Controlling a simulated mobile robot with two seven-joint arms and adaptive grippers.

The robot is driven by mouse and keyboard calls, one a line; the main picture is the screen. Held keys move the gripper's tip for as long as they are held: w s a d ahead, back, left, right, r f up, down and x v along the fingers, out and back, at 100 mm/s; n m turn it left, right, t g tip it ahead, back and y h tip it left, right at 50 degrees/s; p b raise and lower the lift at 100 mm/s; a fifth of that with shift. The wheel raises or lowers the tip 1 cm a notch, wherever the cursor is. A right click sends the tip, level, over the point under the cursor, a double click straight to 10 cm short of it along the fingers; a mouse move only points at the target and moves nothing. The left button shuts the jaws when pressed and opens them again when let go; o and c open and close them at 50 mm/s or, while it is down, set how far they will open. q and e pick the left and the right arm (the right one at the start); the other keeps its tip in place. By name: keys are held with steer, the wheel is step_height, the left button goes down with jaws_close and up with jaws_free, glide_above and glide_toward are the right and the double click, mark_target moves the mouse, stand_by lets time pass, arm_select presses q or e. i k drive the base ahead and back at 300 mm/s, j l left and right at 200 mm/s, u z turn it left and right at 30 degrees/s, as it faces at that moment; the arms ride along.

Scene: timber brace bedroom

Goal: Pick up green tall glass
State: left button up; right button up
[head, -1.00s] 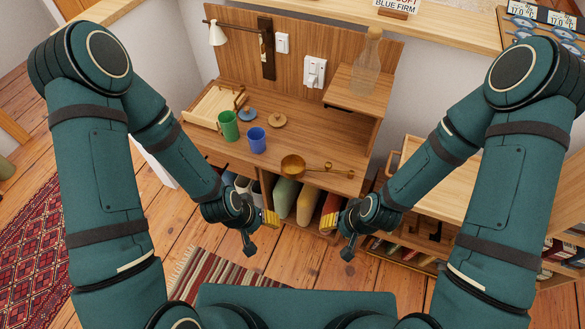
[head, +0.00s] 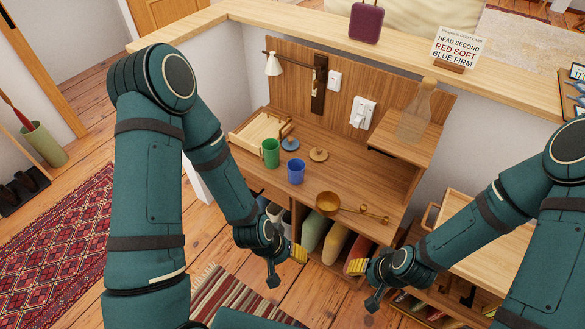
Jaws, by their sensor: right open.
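The green tall glass (head: 270,153) stands upright on the wooden desk (head: 345,180), near its left side. A shorter blue cup (head: 296,171) stands just to its right and nearer to me. My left gripper (head: 299,253), with yellow fingertips, hangs in front of the desk, below and apart from the glass; I cannot tell how far its fingers are parted. My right gripper (head: 357,266) is open, in front of the desk and farther right, away from the glass. Neither gripper touches the glass.
A wooden tray (head: 258,132) lies behind the glass. Two round lids (head: 318,154) and a brass pan (head: 328,203) are on the desk. A glass bottle (head: 414,112) stands on the raised shelf at right. A wall lamp (head: 273,64) hangs over the desk's back left.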

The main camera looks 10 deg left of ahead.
mark_target(271, 146)
steer(key=i+j, duration=0.55)
steer(key=i+j+z, duration=0.35)
steer(key=j, duration=0.2)
steer(key=i+j+z, duration=0.15)
steer(key=j, duration=0.15)
steer(key=z, duration=0.7)
